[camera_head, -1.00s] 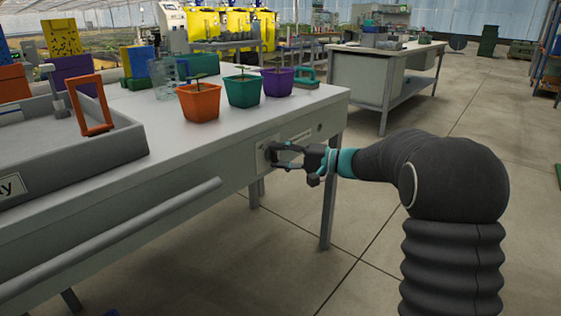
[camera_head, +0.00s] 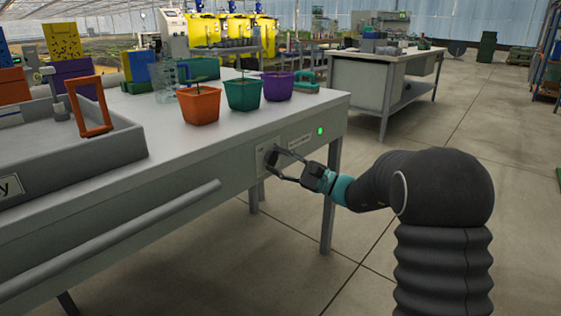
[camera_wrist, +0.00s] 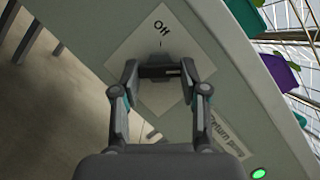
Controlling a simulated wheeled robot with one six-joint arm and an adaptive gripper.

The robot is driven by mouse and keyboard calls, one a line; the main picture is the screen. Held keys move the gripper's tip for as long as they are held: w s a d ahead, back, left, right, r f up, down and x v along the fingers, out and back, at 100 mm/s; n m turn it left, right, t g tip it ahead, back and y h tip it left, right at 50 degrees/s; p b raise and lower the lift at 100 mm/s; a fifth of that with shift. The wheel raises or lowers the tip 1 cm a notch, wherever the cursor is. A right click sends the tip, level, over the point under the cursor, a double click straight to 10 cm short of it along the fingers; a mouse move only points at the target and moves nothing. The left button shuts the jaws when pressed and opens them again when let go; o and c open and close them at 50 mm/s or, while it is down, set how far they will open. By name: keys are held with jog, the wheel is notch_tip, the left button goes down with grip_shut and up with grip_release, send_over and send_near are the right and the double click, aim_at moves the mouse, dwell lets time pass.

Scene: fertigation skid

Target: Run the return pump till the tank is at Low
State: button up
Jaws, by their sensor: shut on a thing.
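My gripper (camera_head: 276,163) is at the front panel of the grey bench and shut on a dark rotary knob. In the wrist view my gripper (camera_wrist: 160,80) has its fingertips on either side of the knob (camera_wrist: 160,71). The knob sits on a pale square plate (camera_wrist: 150,45) marked "Off", which looks tilted in this view. A label reading "Return pump" (camera_wrist: 226,138) is beside the plate. A green lamp (camera_head: 320,131) is lit on the panel, and it also glows in the wrist view (camera_wrist: 258,173). I cannot make out a tank level marked Low.
Orange (camera_head: 200,105), teal (camera_head: 242,94) and purple (camera_head: 278,86) pots stand on the bench (camera_head: 260,117). A grey basin (camera_head: 125,145) with an orange frame (camera_head: 91,110) is at left. A grey rail (camera_head: 130,228) runs along the front. Floor at right is clear.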

jog(key=shift+f+m, duration=0.1)
jog(key=shift+m, duration=0.6)
jog(key=o, duration=1.1)
jog(key=shift+o, duration=0.2)
jog(key=v, duration=1.2)
jog(key=shift+s, duration=0.15)
jog(key=shift+a+f, duration=0.1)
